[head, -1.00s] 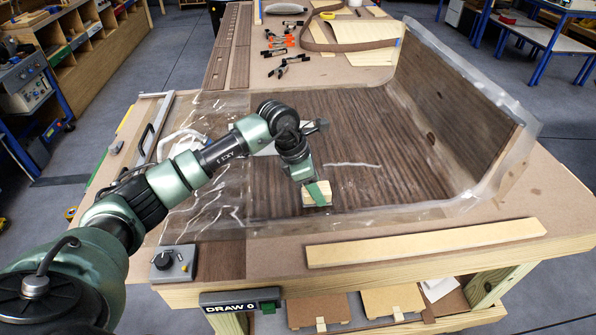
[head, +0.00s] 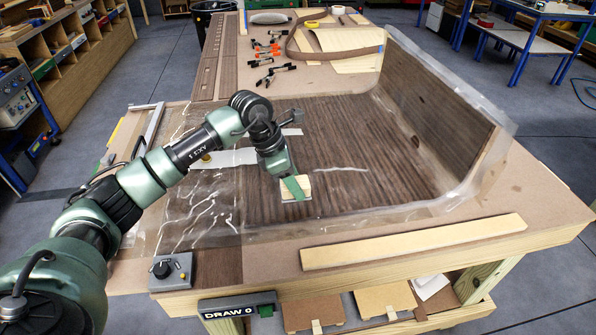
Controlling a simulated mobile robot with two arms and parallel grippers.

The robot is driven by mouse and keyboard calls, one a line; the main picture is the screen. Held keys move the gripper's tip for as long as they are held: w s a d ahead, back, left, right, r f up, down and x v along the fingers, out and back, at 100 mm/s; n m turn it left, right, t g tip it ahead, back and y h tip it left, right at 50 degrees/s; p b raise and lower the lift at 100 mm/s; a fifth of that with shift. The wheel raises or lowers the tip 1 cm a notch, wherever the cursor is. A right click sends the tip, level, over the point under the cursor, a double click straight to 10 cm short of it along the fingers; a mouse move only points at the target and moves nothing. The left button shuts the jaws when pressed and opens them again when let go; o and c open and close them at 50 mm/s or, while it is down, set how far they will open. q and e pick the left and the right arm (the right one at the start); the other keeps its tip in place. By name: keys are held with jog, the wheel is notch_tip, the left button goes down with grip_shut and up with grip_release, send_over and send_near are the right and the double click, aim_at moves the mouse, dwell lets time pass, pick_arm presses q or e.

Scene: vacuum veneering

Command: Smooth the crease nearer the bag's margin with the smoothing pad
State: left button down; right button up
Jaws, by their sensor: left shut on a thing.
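My left gripper (head: 292,180) is shut on the smoothing pad (head: 302,194), a pale wooden block with a green strip. The pad sits on the clear vacuum bag (head: 348,214) over dark striped veneer, close to the bag's front margin; exact contact is hard to tell. A thin whitish crease (head: 342,169) runs across the bag, to the right of the pad and slightly farther back. No second distinct crease shows on the veneer by the pad; the gripper and pad hide the bag beneath them. My right gripper is not in view.
A curved veneered panel (head: 432,110) rises at the right. A pale wooden strip (head: 415,241) lies along the front edge, and a grey knob box (head: 171,271) stands front left. Several clamps (head: 268,50) lie at the back. Loose bag film with wrinkles (head: 200,212) lies left.

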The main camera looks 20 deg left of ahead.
pick_arm(q)
jog(key=shift+r+p, duration=0.55)
jog(key=shift+r, duration=0.85)
jog(key=shift+s+d+m, duration=0.25)
jog(key=shift+d+m, duration=0.1)
jog(key=shift+m, duration=0.05)
jog(key=s+d+r+m+g+y, duration=0.1)
jog(key=s+d+m+g, duration=0.2)
jog(key=s+m, duration=0.7)
jog(key=s+d+m+g+y, duration=0.2)
jog(key=s+d+m+g, duration=0.1)
jog(key=s+m, duration=0.7)
jog(key=m+g, duration=0.1)
jog(key=m, duration=0.3)
jog(key=shift+s+d+r+y, duration=0.2)
jog(key=shift+r+y, duration=0.1)
jog(key=shift+r, duration=0.1)
